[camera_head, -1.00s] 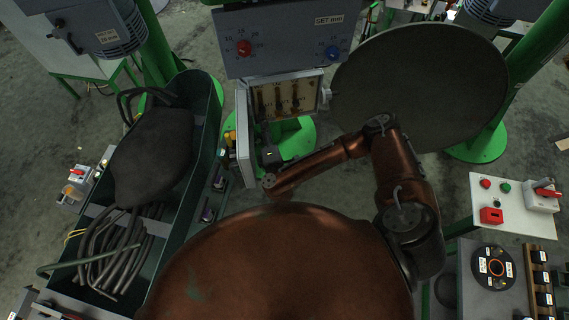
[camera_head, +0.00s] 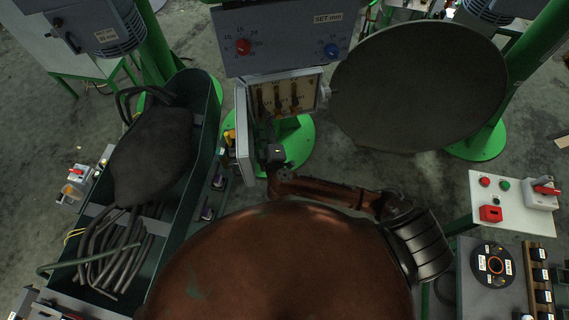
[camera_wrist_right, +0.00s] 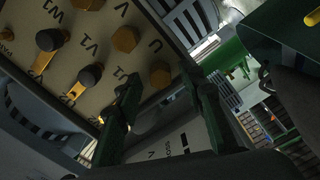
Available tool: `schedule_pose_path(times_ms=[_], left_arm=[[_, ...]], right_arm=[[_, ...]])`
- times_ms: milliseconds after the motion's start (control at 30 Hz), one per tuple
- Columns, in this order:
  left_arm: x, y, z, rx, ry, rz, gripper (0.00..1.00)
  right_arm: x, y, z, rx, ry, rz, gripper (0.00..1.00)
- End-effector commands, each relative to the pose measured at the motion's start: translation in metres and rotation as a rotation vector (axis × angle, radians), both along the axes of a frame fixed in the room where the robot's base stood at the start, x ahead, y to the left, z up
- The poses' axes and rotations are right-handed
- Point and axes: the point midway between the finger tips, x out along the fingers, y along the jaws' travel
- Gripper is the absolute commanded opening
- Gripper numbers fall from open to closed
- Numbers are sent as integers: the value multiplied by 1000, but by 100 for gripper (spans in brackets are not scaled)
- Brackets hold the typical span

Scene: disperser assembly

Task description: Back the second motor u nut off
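The open motor terminal box (camera_head: 289,96) shows in the head view with its pale board and dark and brass studs. The right wrist view shows the terminal board (camera_wrist_right: 105,55) up close, with W1, V1, U1, V and U lettering. A brass nut (camera_wrist_right: 160,75) sits near the U letter; another brass nut (camera_wrist_right: 125,38) is up and left of it. Dark-topped studs (camera_wrist_right: 90,75) stand along the lower-left row. My right gripper (camera_wrist_right: 163,112) is open, its dark green fingers apart below the brass nut. Its left finger partly covers the U1 stud area. My left gripper is out of view.
The box's grey lid or side plate (camera_head: 244,135) stands left of my right gripper. A green trough (camera_head: 210,125) with a dark bag and hoses lies farther left. A large dark disc (camera_head: 420,85) is at the right. A control panel (camera_head: 285,38) overhangs the box.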

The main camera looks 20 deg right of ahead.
Motion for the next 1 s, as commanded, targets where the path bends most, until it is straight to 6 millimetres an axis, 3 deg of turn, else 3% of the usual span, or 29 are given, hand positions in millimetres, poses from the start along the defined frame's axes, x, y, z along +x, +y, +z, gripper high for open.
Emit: schedule_pose_path(times_ms=[367, 500, 767, 1000], left_arm=[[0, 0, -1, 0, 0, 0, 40], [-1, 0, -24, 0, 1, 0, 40], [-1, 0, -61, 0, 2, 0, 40], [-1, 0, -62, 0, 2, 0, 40]], right_arm=[[-1, 0, -2, 600, -92, -3, 36], [-1, 0, -7, 835, -134, -2, 36], [0, 0, -6, 1027, -165, 0, 36], [-46, 8, -1, 1024, -162, 3, 36]])
